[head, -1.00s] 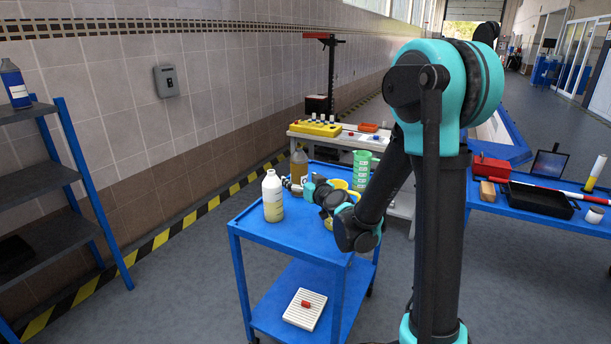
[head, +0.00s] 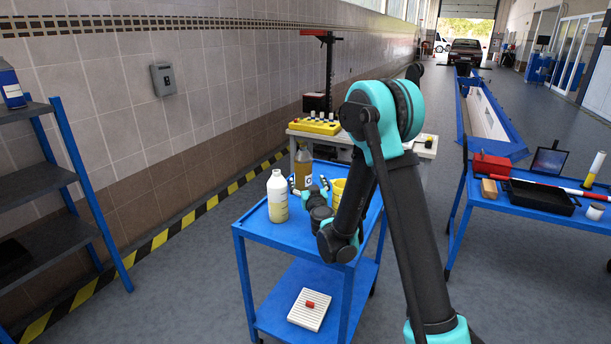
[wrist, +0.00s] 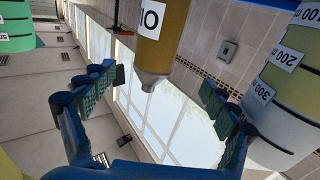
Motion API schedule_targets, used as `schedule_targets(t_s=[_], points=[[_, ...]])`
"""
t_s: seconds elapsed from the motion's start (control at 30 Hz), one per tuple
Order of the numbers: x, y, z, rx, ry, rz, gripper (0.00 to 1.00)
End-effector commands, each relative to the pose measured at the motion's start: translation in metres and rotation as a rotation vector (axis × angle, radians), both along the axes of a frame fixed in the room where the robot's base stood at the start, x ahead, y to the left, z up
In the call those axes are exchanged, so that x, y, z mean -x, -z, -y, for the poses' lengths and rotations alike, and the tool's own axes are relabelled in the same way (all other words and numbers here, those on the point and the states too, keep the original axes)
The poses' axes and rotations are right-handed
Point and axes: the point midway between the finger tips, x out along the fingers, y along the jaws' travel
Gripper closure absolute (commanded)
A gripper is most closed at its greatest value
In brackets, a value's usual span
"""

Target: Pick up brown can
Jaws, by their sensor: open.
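The brown can, an amber bottle-like container (head: 304,172) with a white label, stands upright on the blue cart (head: 300,235), near its back. My gripper (head: 308,186) is in front of it, with one finger on either side in the picture. In the wrist view, which appears upside down, the can (wrist: 165,35) hangs from the top with its neck between the spread fingers of my gripper (wrist: 158,98). The fingers are open and hold nothing. Gaps show between the neck and both fingers. The can's lower part is partly hidden in the head view.
A white bottle with yellowish contents (head: 278,197) stands close left of my gripper; its graduated side (wrist: 285,95) shows in the wrist view. A yellow container (head: 338,188) is on the right. A green container (wrist: 16,28) is opposite.

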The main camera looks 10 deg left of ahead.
Motion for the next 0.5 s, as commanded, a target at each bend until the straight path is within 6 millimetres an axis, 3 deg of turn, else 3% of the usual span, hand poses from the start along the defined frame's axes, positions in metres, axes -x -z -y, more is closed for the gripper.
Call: schedule_targets(t_s=[0.27,0.5], points=[[-0.01,0.021,-0.001,0.0,0.052,-0.016,0.13],[-0.045,0.021,-0.009,0.0,0.052,-0.016,0.13]])
